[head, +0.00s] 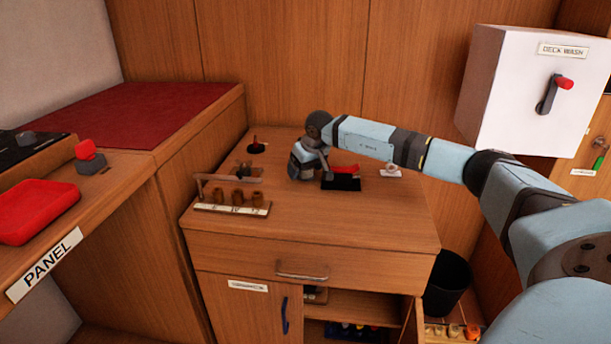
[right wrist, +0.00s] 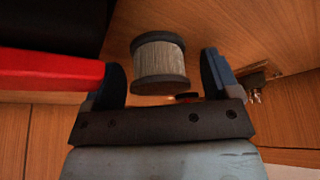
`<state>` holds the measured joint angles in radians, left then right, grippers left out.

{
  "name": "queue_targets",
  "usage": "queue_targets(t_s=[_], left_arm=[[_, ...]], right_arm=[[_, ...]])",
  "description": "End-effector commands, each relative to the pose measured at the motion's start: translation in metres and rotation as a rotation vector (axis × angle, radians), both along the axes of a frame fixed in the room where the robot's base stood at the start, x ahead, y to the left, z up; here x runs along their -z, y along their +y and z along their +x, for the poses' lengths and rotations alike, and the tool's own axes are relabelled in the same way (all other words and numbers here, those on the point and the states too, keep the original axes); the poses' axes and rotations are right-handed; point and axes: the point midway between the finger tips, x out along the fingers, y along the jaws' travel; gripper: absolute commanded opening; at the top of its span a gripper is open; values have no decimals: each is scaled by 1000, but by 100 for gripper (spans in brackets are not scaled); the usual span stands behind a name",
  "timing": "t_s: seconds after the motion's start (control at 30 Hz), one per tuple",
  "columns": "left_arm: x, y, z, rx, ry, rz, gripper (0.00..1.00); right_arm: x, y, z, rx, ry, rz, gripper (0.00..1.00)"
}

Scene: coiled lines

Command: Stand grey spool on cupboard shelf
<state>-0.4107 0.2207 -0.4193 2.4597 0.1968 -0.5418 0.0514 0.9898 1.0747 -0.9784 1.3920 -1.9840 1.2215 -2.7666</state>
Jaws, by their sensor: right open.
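The grey spool (right wrist: 160,63), wound with grey line between two dark flanges, shows in the right wrist view. It sits between and slightly beyond the fingers of my right gripper (right wrist: 164,78), with gaps visible on both sides. The gripper is open. In the head view my right gripper (head: 302,165) is low over the cupboard top (head: 330,225), and I cannot make out the spool there. The cupboard shelf (head: 375,309) shows below the drawer, in the open right-hand part. My left gripper is not in view.
A red-handled item on a black block (head: 342,182) stands right beside the gripper. A wooden rack with pegs (head: 232,205) is at the left. The drawer (head: 300,270) is shut. A black bin (head: 447,283) stands right of the cupboard. The cupboard top's front is clear.

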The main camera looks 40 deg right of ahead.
Motion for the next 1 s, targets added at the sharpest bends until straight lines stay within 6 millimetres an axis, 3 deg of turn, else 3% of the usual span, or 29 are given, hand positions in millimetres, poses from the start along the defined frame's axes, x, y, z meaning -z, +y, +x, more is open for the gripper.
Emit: queue_targets(t_s=[0.17, 0.4, 0.47, 0.77, 1.0], left_arm=[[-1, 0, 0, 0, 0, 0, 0], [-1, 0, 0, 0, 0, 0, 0], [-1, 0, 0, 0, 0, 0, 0], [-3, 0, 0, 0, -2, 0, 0], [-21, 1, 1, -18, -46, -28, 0]], right_arm=[[-1, 0, 0, 0, 0, 0, 82], [0, 0, 0, 0, 1, 0, 29], [-1, 0, 0, 0, 0, 0, 25], [-5, 0, 0, 0, 0, 0, 25], [-36, 0, 0, 0, -3, 1, 25]])
